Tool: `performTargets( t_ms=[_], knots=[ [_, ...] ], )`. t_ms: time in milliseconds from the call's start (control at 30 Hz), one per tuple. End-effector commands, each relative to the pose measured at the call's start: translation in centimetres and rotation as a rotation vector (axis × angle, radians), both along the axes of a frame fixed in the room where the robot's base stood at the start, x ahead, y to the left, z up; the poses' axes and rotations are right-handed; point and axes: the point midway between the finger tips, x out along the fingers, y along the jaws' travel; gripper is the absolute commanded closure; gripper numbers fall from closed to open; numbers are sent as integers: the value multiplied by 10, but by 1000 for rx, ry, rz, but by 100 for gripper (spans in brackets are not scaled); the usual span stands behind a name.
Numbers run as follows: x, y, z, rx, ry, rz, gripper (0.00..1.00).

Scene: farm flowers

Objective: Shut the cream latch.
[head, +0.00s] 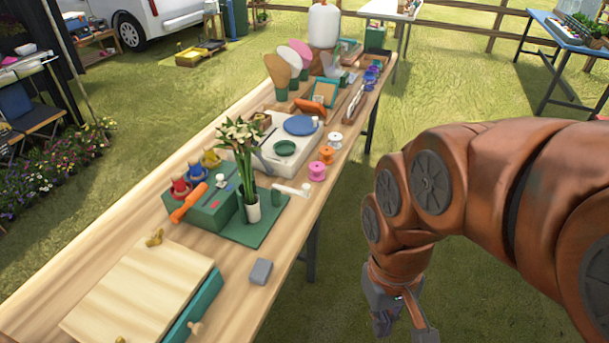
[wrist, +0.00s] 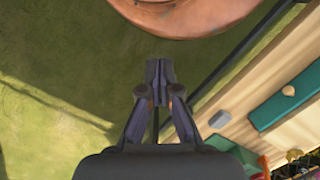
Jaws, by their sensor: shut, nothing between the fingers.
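A cream bar (head: 292,190) lies by a short green post (head: 276,197) near the table's right edge; it looks most like the cream latch, but its exact state is too small to tell. My gripper (head: 404,326) hangs over the grass to the right of the table, apart from the bar. In the wrist view my gripper (wrist: 158,72) has its fingertips together with nothing between them. The cream bar cannot be made out in the wrist view.
A green box (head: 212,210) and a flower vase (head: 253,212) stand beside the bar. A grey block (head: 261,271) and a pale wooden-topped box (head: 140,290) with a teal drawer (head: 196,308) are nearer. Pink (head: 317,171) and orange spools stand behind. Grass right of the table is open.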

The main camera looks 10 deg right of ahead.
Motion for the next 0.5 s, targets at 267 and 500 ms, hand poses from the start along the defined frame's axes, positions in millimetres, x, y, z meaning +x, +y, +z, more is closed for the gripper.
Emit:
performTargets(
  t_ms=[267,500],
  knots=[
    [3,3,-1,12,4,3,100],
    [37,37,-3,161,39,31,100]
  ],
)
